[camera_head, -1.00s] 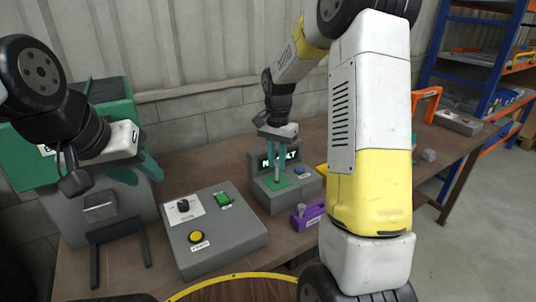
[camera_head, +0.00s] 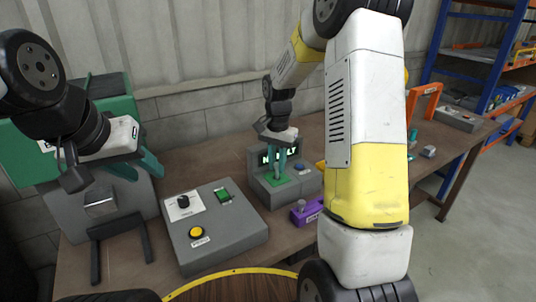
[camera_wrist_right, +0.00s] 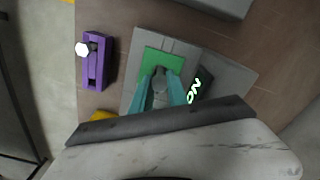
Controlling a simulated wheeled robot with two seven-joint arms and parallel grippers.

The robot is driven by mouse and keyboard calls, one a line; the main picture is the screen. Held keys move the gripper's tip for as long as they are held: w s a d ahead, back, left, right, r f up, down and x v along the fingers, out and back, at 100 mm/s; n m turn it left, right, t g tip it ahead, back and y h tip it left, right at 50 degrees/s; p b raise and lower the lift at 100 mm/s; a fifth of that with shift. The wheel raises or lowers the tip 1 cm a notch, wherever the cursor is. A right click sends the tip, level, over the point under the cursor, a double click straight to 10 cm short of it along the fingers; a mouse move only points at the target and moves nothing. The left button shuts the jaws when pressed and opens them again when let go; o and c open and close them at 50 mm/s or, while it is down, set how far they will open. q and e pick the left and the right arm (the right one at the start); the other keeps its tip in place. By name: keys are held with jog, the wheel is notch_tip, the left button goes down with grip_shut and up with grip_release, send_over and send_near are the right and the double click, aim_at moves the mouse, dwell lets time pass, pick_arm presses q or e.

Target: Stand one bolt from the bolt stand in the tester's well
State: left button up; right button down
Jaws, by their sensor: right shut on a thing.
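The tester (camera_head: 276,192) is a grey box with a green pad and a dark screen with lit letters, partly covered by my arm. My right gripper (camera_head: 279,175) reaches down over the green pad. In the right wrist view its teal fingers (camera_wrist_right: 160,90) are shut on a grey bolt (camera_wrist_right: 160,84), which sits over the green pad (camera_wrist_right: 152,58). The well is hidden, so how deep the bolt sits cannot be told. The purple bolt stand (camera_head: 306,214) is beside the tester, with a bolt (camera_head: 301,204) in it. My left gripper (camera_head: 150,165) is at the left, away from these things.
A grey control box (camera_head: 225,242) with a knob, a green switch and a yellow button lies left of the tester. A green and grey machine (camera_head: 108,195) stands behind my left gripper. An orange frame (camera_head: 425,100) is further right on the brown bench.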

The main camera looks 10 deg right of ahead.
jog(key=shift+f, duration=0.8)
jog(key=c, duration=1.2)
grip_release()
jog(key=shift+r, duration=0.15)
notch_tip(320, 180, up, 8)
jog(key=shift+f, duration=0.2)
